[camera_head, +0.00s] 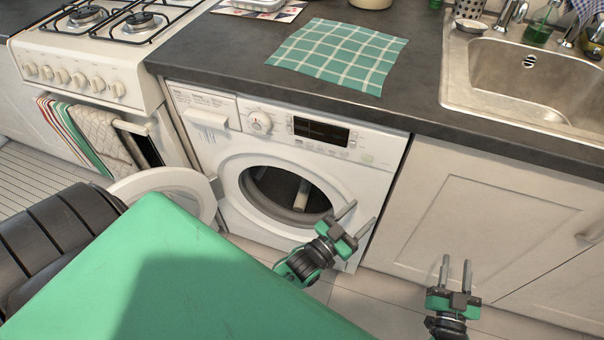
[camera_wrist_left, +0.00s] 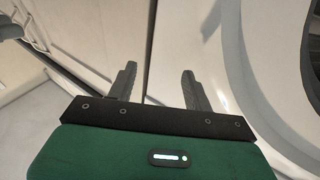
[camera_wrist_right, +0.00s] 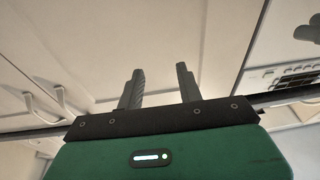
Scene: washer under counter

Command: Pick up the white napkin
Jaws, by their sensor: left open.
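A green cloth with a white check pattern (camera_head: 343,55) lies flat on the dark counter (camera_head: 205,58); no plain white napkin shows on the counter. My left gripper (camera_head: 361,212) is open and empty, in front of the washer's right side and well below the cloth. In the left wrist view its two fingers (camera_wrist_left: 158,80) stand apart with nothing between them. My right gripper (camera_head: 456,260) is open and empty in front of the cream cabinet door. In the right wrist view its fingers (camera_wrist_right: 160,75) are also apart.
The washer (camera_head: 352,162) under the counter has its round door (camera_head: 160,186) swung open to the left. A stove (camera_head: 95,70) with hanging towels (camera_head: 108,135) stands left. A sink (camera_head: 540,75) is at right. The counter edge overhangs both grippers' area.

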